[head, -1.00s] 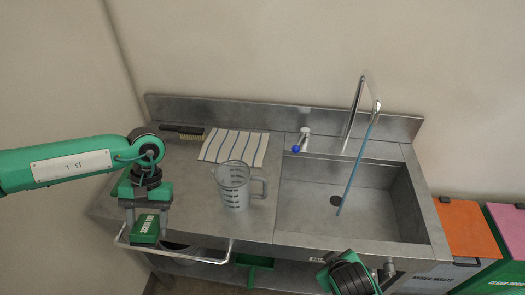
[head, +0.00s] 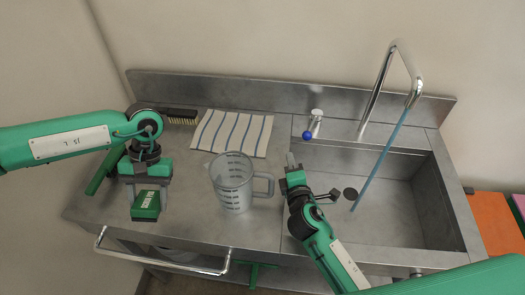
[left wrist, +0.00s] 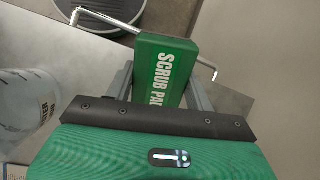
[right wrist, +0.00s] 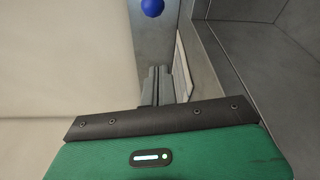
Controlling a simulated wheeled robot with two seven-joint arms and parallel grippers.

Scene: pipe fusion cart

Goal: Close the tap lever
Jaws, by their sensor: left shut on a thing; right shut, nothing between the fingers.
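The tap lever (head: 314,122) is a short chrome piece with a blue ball end (head: 307,135) on the ledge behind the sink. The blue ball also shows at the top of the right wrist view (right wrist: 152,8). A blue stream (head: 382,160) runs from the tall chrome spout (head: 377,90) down into the sink. My right gripper (head: 291,160) is shut and empty, in front of the lever and apart from it. My left gripper (head: 146,188) is shut on a green scrub pad box (head: 146,205), also clear in the left wrist view (left wrist: 166,68).
A measuring jug (head: 232,185) stands on the counter just left of my right gripper. A striped cloth (head: 232,133) and a brush (head: 180,116) lie behind it. The sink (head: 410,215) is open to the right. A rail (head: 165,262) runs along the front.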

